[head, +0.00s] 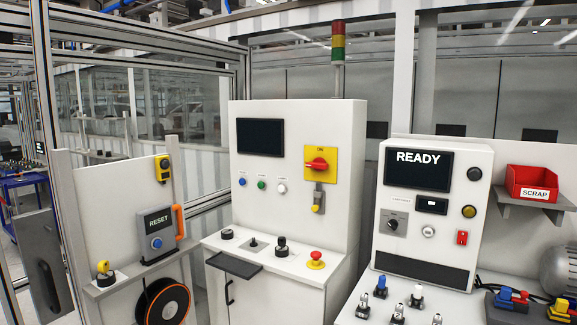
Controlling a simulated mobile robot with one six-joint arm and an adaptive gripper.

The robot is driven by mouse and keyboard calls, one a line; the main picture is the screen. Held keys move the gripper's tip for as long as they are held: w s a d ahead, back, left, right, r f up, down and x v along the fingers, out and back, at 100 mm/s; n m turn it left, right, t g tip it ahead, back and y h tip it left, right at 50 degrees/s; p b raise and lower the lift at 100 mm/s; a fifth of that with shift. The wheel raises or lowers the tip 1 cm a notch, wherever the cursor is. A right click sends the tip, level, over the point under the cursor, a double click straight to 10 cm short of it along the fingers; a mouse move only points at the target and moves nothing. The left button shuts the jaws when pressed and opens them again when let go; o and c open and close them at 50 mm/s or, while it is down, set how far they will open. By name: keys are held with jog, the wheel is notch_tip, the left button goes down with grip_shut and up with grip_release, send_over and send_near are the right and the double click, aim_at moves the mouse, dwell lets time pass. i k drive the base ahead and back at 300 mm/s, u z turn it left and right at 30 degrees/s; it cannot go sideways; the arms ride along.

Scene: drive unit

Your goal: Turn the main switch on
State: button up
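The main switch (317,164) is a red rotary knob on a square yellow plate (331,178), on the upright white front of the middle cabinet (346,130). Small lettering above the knob seems to read ON. The knob's handle looks roughly sideways, but its exact setting is too small to tell. A grey and yellow fitting (318,199), perhaps a padlock or hasp, hangs just below the plate. My gripper is not in view.
The cabinet has a dark screen (260,137), small buttons, and a ledge with knobs and a red emergency stop (316,257). A RESET panel (158,226) stands left. A READY console (420,170) and red SCRAP bin (532,182) are right.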

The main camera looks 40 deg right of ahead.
aim_at(319, 164)
jog(key=z, duration=0.05)
jog(key=i, duration=1.05)
jog(key=z, duration=0.7)
